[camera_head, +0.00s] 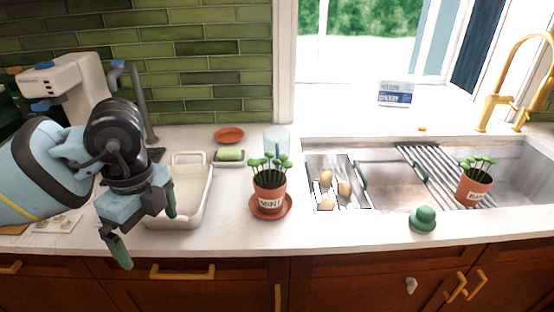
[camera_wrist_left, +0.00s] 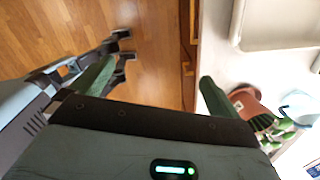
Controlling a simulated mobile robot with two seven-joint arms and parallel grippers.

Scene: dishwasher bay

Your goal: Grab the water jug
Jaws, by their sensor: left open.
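A clear, pale blue vessel (camera_head: 278,139), which looks like the water jug, stands on the counter behind the potted mint. Its lower part is hidden by the plant. It also shows at the right edge of the left wrist view (camera_wrist_left: 297,101). My left gripper (camera_head: 146,226) is open and empty, tilted downward over the counter's front edge. It is well to the left of the vessel and apart from it. In the left wrist view the green fingers (camera_wrist_left: 153,86) are spread wide with nothing between them. My right gripper is not in view.
A cream tray (camera_head: 205,195) lies between my left gripper and the potted mint (camera_head: 270,185) on its saucer. A sponge (camera_head: 230,155) sits beside the vessel. The sink with a rack (camera_head: 440,176) is at right. A coffee machine (camera_head: 75,85) stands behind my arm.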

